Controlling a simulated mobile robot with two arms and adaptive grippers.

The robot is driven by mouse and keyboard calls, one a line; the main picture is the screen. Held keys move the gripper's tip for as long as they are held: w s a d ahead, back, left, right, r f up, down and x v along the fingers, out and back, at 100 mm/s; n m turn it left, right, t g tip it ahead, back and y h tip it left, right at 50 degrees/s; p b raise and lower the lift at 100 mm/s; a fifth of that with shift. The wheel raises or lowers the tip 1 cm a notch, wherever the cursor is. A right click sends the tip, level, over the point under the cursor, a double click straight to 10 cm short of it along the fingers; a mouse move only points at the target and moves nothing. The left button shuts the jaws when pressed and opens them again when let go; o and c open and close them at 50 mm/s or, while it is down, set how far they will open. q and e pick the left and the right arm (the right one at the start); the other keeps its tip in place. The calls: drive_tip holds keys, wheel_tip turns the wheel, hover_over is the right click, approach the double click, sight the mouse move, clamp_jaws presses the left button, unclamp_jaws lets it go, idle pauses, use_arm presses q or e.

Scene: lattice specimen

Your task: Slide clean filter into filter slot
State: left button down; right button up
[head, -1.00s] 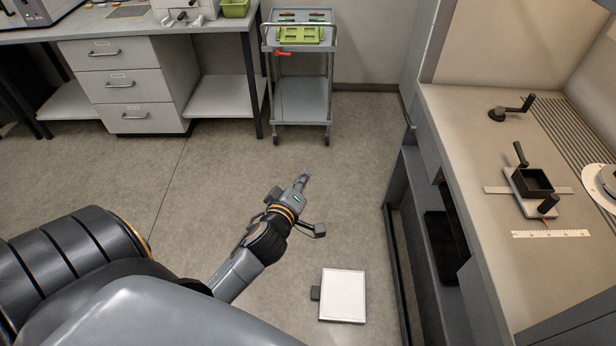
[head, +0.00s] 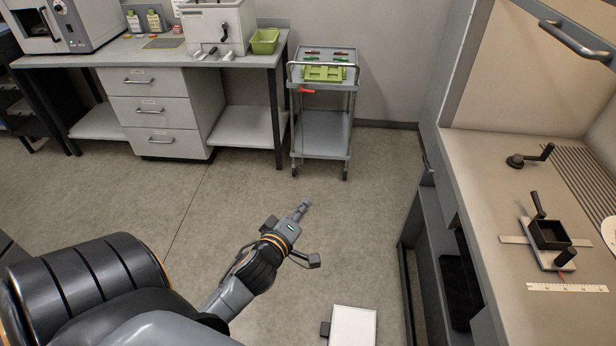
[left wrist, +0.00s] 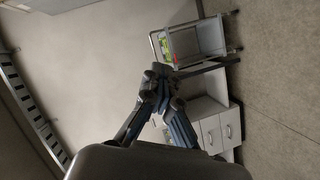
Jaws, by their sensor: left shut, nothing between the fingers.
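A flat white square panel with a dark tab on its left side, which looks like the filter (head: 353,326), lies on the floor at the bottom of the head view, partly cut off by the frame edge. My left gripper (head: 305,206) is above the floor, up and left of the panel and apart from it. It is shut and empty. The left wrist view also shows its closed fingers (left wrist: 160,88). My right gripper is not in view. I cannot make out a filter slot in these frames.
A grey cart (head: 322,125) with a green rack (head: 324,73) stands ahead by the wall. A drawer bench (head: 155,115) is at the left. A workbench (head: 480,190) with a black box fixture (head: 549,235) is at the right. The floor between is clear.

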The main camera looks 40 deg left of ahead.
use_arm(q)
drive_tip(key=s+a+r+n+p, duration=0.1)
drive_tip(key=s+a+r+p, duration=0.3)
drive_tip(key=a+r, duration=0.3)
drive_tip(key=s+a+r+n+t+p, duration=0.1)
drive_tip(key=s+a+r+n+p, duration=0.1)
drive_tip(key=s+a+r+p, duration=0.3)
drive_tip(key=shift+s+a+r+n+p, duration=0.4)
drive_tip(key=shift+a+r, duration=0.5)
drive_tip(key=shift+r, duration=1.15)
idle(0.8)
drive_tip(key=shift+t, duration=0.3)
idle(0.3)
